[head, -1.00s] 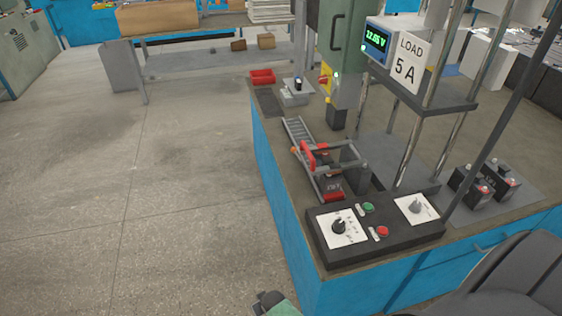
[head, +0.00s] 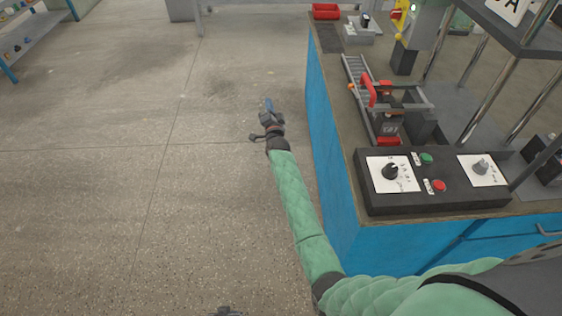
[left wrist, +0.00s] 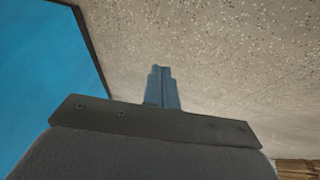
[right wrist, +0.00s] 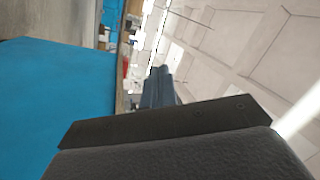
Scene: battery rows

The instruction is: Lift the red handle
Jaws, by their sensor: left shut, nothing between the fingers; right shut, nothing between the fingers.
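The red handle (head: 369,90) is on the grey frame of a small fixture on the bench, at the upper right of the head view. My right gripper (head: 268,103) is in front of the bench's blue side, over open floor, to the left of the handle and apart from it. Its fingers are closed together and empty, as the right wrist view (right wrist: 160,72) also shows. My left gripper shows in the left wrist view (left wrist: 160,70), shut and empty, with floor and a blue panel beyond it. The handle cannot be made out clearly in either wrist view.
A black control box (head: 430,204) with knobs and buttons stands at the bench's near end. Chrome posts (head: 488,84) rise behind the fixture. A red bin (head: 326,11) sits at the far end. The blue bench side (head: 338,165) is close right of my right arm; the floor leftward is clear.

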